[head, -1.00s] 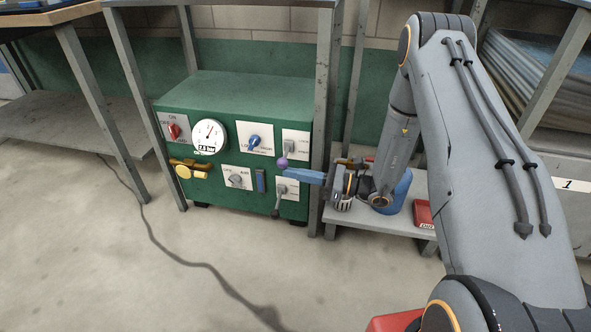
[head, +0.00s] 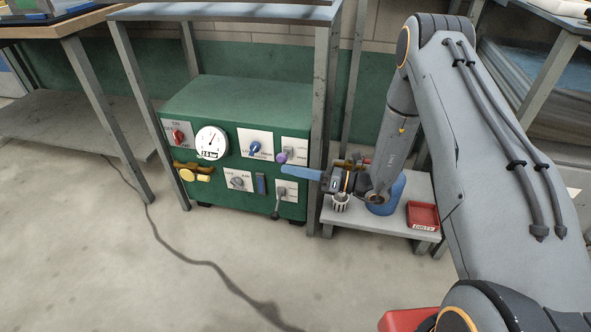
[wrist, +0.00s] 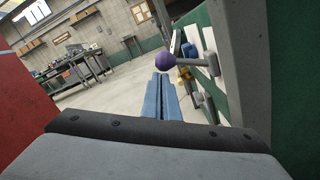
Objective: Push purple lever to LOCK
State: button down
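The purple lever's ball knob (head: 282,157) stands out from the upper white plate at the right of the green panel. In the wrist view the knob (wrist: 165,60) sits just past the fingertips, on a grey lever arm reaching to the plate at the right. My gripper (head: 284,168) points left across the panel front, with its blue fingertips just under the knob. I cannot tell if they touch it. In the wrist view its two blue fingers (wrist: 163,80) lie together with nothing between them. The plate's lettering is too small to read.
A second grey lever (head: 277,213) hangs below. The panel (head: 222,195) also carries a gauge (head: 212,142), a blue knob (head: 255,148), a red switch (head: 178,135) and a yellow valve (head: 187,175). A grey frame post (head: 320,130) stands close to my gripper. A red tray (head: 423,214) sits at the right.

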dwell(0.4)
jog(key=s+d+f+p, duration=0.1)
jog(key=s+d+f, duration=0.2)
jog(key=d, duration=0.6)
jog(key=shift+s+d+f, duration=0.3)
jog(key=shift+s+d, duration=0.05)
jog(key=shift+s, duration=0.85)
